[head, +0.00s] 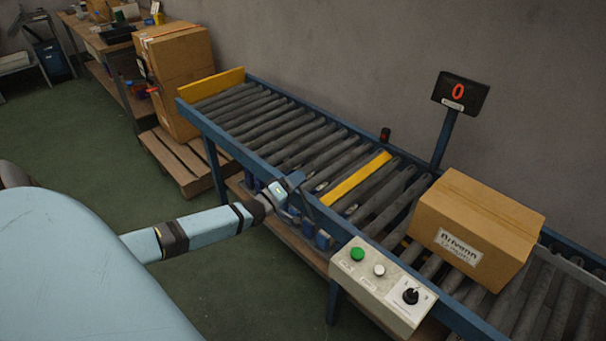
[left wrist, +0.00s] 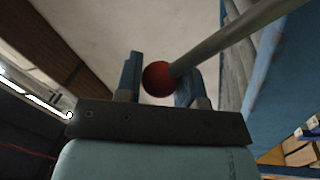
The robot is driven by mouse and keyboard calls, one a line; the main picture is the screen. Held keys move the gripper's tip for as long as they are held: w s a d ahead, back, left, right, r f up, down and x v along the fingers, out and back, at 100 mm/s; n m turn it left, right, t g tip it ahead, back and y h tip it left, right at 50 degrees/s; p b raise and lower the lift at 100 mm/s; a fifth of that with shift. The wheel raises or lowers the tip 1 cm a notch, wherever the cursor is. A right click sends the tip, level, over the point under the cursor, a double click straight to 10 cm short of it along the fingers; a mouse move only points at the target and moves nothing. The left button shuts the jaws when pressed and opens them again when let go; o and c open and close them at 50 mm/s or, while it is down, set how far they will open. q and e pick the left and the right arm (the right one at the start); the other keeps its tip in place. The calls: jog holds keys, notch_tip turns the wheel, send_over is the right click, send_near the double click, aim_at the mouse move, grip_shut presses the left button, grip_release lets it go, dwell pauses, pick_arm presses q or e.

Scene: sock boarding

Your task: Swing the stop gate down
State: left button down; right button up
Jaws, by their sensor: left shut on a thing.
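A yellow bar (head: 357,180), which looks like the stop gate, spans the conveyor between rollers, left of the cardboard box (head: 475,225). I cannot tell how far it is raised. My left gripper (head: 290,187) is at the conveyor's near side rail, left of the bar's near end. In the left wrist view, a red ball knob (left wrist: 158,79) on a grey rod (left wrist: 225,40) sits between the fingers of the left gripper (left wrist: 160,88), which is shut on it. The knob is hidden in the head view. My right gripper is not in view.
A control box (head: 385,283) with green and white buttons and a black knob sits on the near rail, right of my gripper. A display (head: 460,92) reads 0. A yellow end board (head: 211,85) closes the far end. Stacked cartons (head: 178,60) stand on a pallet (head: 180,165).

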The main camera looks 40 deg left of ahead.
pick_arm(q)
jog(key=shift+a+f+n, duration=0.3)
jog(key=shift+a+f, duration=0.05)
jog(key=shift+f, duration=0.05)
jog(key=shift+a+f+n+y+b, duration=0.3)
jog(key=shift+a+n+b, duration=0.2)
jog(key=shift+n, duration=0.2)
jog(key=c, duration=1)
grip_release()
jog(key=shift+c, duration=0.2)
jog(key=shift+o, duration=1.4)
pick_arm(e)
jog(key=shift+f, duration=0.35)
